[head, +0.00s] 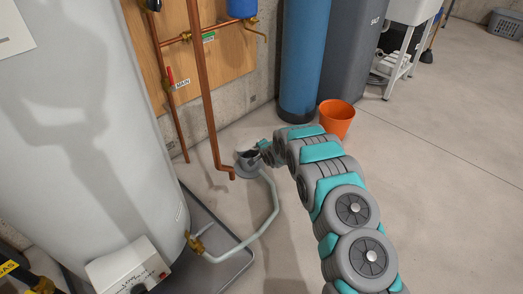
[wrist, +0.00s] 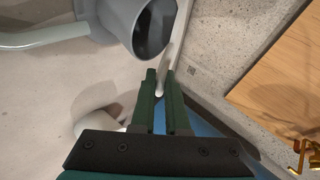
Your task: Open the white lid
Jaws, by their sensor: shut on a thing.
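My gripper (wrist: 160,78) is shut on the end of a pale, thin strip (wrist: 178,45) in the wrist view. The strip runs up past the dark opening of a grey round fitting (wrist: 122,14). It may be the white lid seen edge-on, but I cannot tell. In the head view my gripper (head: 262,145) is small and close to the grey fitting (head: 247,160) near the floor. What it holds is too small to make out there.
A pale hose (head: 272,205) runs from the heater valve to the fitting. A copper pipe (head: 205,90) comes down beside it. A white tank (head: 80,130) stands on a grey tray (head: 215,230) at left. A blue cylinder (head: 303,60) and orange bucket (head: 336,120) stand behind.

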